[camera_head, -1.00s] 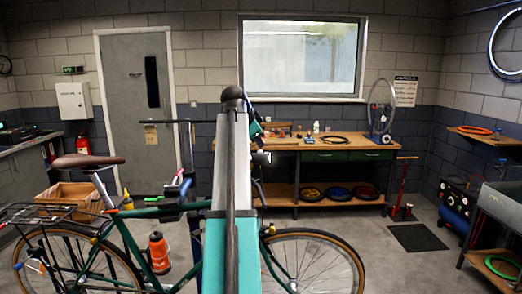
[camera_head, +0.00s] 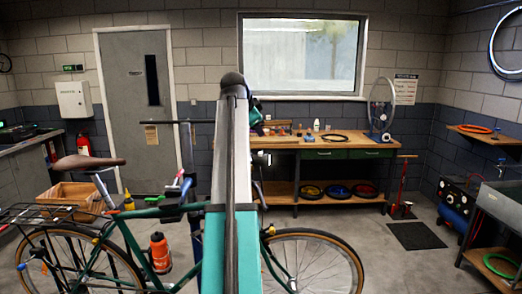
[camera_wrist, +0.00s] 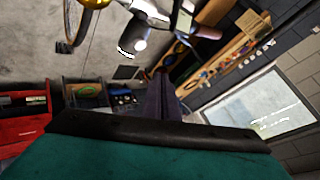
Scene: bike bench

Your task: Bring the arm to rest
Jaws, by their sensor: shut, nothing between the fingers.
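My arm stands upright in the middle of the head view, its pale grey and teal link (camera_head: 232,190) rising to a dark rounded joint. A teal and dark part of my arm (camera_head: 256,112) shows just right of that joint, in front of the workbench. My gripper's fingers are hidden or too small to tell there. In the wrist view, a teal housing with a black edge fills the bottom. Beyond it the dark fingers of my gripper (camera_wrist: 170,100) appear together, shut and empty, over the blurred room.
A green bicycle (camera_head: 150,212) with a brown saddle is held on a stand behind my arm. A wooden workbench (camera_head: 345,146) stands under the window. A black mat (camera_head: 416,236) lies on open floor at the right. A compressor (camera_head: 457,207) and shelves line the right wall.

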